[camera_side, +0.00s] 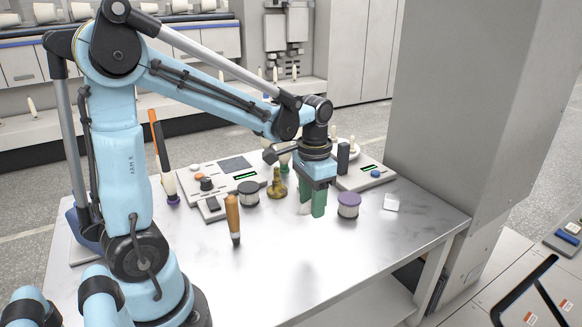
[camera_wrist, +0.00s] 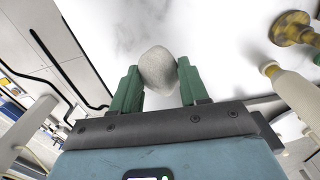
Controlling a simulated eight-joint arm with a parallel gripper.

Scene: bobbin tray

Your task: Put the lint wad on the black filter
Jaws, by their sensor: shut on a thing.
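The lint wad (camera_wrist: 158,69) is a pale grey, rounded, fuzzy lump between the green fingertips in the wrist view. My gripper (camera_wrist: 160,85) is shut on it. In the side view my gripper (camera_side: 312,203) points down over the table, between the brass piece and the purple-rimmed filter, and its fingers largely hide the wad. Whether the wad touches the table is hard to tell. The black filter (camera_side: 249,194), a short pale drum with black rims, stands on the table to the left of my gripper, apart from it. It is not visible in the wrist view.
A purple-rimmed filter (camera_side: 348,206) stands just right of my gripper. A brass piece (camera_side: 277,186) stands between my gripper and the black filter. An orange-brown-handled tool (camera_side: 233,218) stands upright in front of the black filter. Panels with displays lie behind. The table's front right is clear.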

